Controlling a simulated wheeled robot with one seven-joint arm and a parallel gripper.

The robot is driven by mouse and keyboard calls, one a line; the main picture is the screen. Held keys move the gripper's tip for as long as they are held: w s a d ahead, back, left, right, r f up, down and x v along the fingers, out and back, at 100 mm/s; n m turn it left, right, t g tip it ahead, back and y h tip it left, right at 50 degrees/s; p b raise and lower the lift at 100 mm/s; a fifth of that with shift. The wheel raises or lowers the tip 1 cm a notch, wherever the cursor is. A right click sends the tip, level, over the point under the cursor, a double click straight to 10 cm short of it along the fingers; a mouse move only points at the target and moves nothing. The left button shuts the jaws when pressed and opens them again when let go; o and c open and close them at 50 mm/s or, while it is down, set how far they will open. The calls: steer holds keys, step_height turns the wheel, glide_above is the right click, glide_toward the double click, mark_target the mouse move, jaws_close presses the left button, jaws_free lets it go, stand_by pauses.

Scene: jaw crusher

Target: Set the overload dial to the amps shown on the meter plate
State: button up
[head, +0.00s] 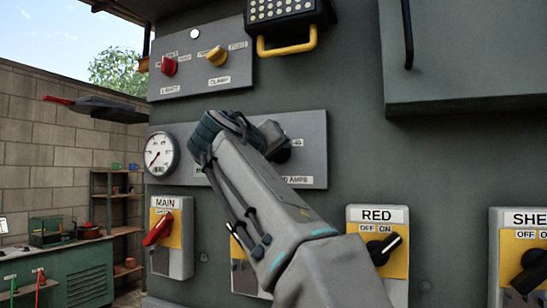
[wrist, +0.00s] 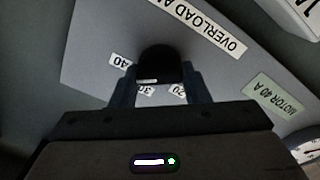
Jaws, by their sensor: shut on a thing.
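The overload dial is a round black knob (wrist: 158,62) on a grey panel, seen upside down in the wrist view. Number tags 40 (wrist: 120,62), 30 (wrist: 147,89) and 20 (wrist: 177,91) sit around it. A pale mark on the knob's edge lies close to the 30 tag; I cannot tell if it is the pointer. My gripper (wrist: 160,84) is shut on the knob, one finger each side. The pale green plate (wrist: 272,95) reads MOTOR 40 A. In the head view my gripper (head: 270,137) and arm hide much of the dial panel (head: 312,165).
A round white meter (head: 158,154) is left of my arm. Below are the MAIN switch (head: 158,228) with a red handle and the RED switch (head: 384,249). Red and yellow knobs sit on the upper panel (head: 200,58). A yellow-handled lamp (head: 288,42) juts out above.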

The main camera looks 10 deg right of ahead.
steer(key=shift+m, duration=0.6)
steer(key=o, duration=1)
steer(key=b+v, duration=0.1)
steer(key=v, duration=1.2)
steer(key=shift+s+a, duration=0.25)
steer(key=shift+s, duration=0.1)
